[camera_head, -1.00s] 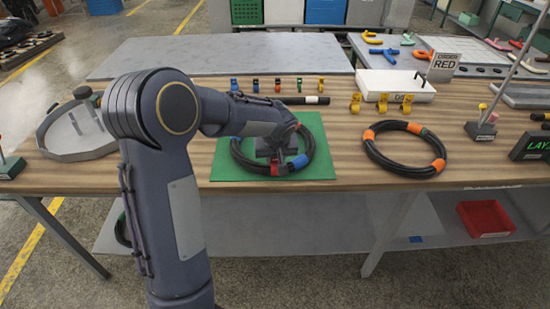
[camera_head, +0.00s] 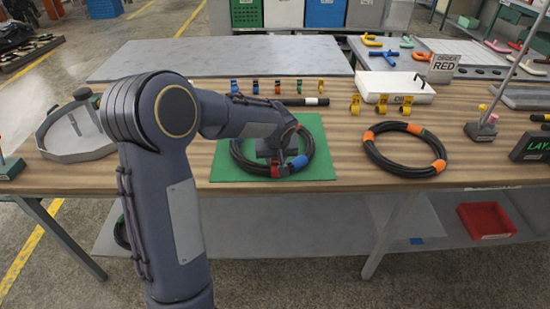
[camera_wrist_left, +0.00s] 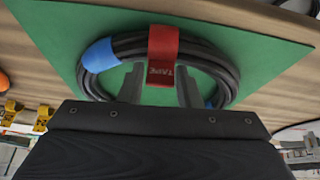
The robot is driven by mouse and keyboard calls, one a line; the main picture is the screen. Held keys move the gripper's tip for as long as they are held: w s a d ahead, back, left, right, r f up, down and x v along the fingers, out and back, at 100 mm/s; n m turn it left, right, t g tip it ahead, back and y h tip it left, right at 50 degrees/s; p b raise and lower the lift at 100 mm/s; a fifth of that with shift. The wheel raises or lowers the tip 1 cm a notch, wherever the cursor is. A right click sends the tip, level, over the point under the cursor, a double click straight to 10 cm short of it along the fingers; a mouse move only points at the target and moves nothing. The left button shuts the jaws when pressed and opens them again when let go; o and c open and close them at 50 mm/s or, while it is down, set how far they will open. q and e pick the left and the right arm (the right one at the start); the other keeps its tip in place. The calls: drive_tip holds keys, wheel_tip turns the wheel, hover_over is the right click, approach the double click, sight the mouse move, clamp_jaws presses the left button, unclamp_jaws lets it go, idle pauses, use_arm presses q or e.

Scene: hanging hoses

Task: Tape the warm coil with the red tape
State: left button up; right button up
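A black hose coil (camera_head: 240,158) with blue bands lies on a green mat (camera_head: 225,172). A red tape band (camera_head: 277,170) sits on the coil's front side; in the left wrist view the red tape (camera_wrist_left: 163,52) crosses the hose, with lettering on its loose end. My left gripper (camera_head: 272,157) is over the front of this coil. In the wrist view its two fingers (camera_wrist_left: 160,80) stand apart, one on each side of the red tape end, with green mat showing between them. A second black coil (camera_head: 385,166) with orange bands lies to the right. My right gripper is out of view.
A card reading ORDER RED (camera_head: 442,68) stands by a white box (camera_head: 395,84). Small coloured clips (camera_head: 277,86) line the back, with a black rod (camera_head: 305,101) before them. Yellow clips (camera_head: 382,103) stand beside it. A grey round tray (camera_head: 70,152) is at left.

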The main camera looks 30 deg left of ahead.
use_arm(q)
drive_tip(key=o, duration=0.4)
drive_tip(key=shift+s+f+g, duration=0.15)
drive_tip(key=shift+s+f, duration=0.05)
drive_tip(key=shift+f, duration=0.4)
drive_tip(key=shift+s+f+g, duration=0.15)
drive_tip(key=shift+s+f, duration=0.05)
drive_tip(key=shift+f, duration=0.35)
drive_tip(key=shift+c, duration=0.2)
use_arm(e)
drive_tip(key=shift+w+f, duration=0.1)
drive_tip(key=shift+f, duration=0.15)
use_arm(q)
drive_tip(key=shift+d+r, duration=0.1)
drive_tip(key=shift+r, duration=0.45)
drive_tip(key=w+v, duration=0.1)
drive_tip(key=v, duration=0.7)
drive_tip(key=shift+d+r, duration=0.15)
drive_tip(key=shift+r, duration=0.3)
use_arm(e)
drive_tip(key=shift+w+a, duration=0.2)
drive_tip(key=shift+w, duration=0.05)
use_arm(q)
drive_tip(key=shift+c, duration=0.4)
